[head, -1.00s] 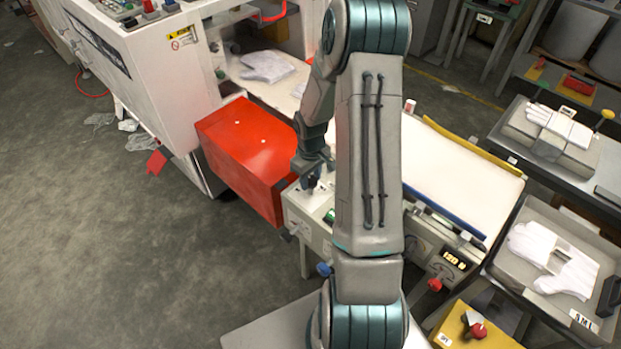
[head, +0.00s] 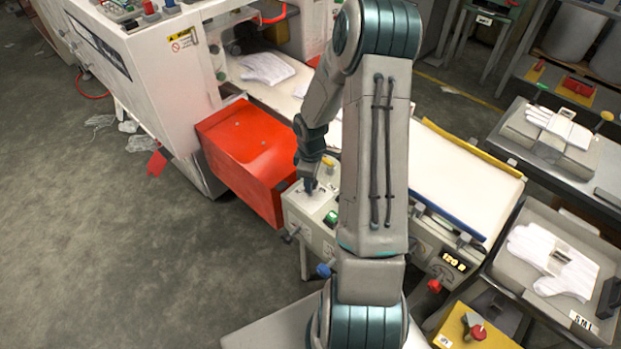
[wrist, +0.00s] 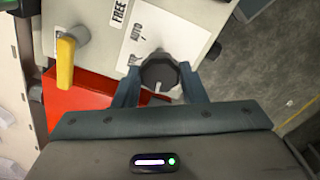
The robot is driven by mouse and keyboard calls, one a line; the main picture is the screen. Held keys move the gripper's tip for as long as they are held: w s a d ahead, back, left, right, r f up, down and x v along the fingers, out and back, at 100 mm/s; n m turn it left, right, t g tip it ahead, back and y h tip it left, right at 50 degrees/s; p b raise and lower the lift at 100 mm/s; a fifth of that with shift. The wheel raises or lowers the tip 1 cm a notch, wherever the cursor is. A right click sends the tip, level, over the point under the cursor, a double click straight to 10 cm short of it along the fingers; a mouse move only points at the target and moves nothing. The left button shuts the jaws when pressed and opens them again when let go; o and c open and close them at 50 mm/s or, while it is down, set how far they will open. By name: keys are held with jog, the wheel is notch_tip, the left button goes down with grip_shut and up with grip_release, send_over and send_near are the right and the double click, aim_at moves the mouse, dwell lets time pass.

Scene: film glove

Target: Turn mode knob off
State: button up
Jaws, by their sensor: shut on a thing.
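The mode knob (wrist: 159,74) is dark and round with a pale pointer mark. It sits on a white label plate (wrist: 138,34) printed "AUTO", with another label, "FREE", beside it. My gripper (wrist: 160,80) is shut on the knob, one finger on each side of it. In the wrist view the pale mark points down toward my palm. In the head view my gripper (head: 309,187) reaches down onto the top of the control box (head: 299,213). There the fingers hide the knob.
A yellow lever (wrist: 66,62) stands left of the knob in the wrist view. A red box (head: 243,160) is close beside the control box, and a green button (head: 331,217) is close to my gripper. A white conveyor belt (head: 450,170) runs behind my arm. Open floor lies left.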

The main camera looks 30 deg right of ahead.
jog(key=o, duration=1)
jog(key=shift+r+b, duration=0.35)
jog(key=shift+r, duration=6.6)
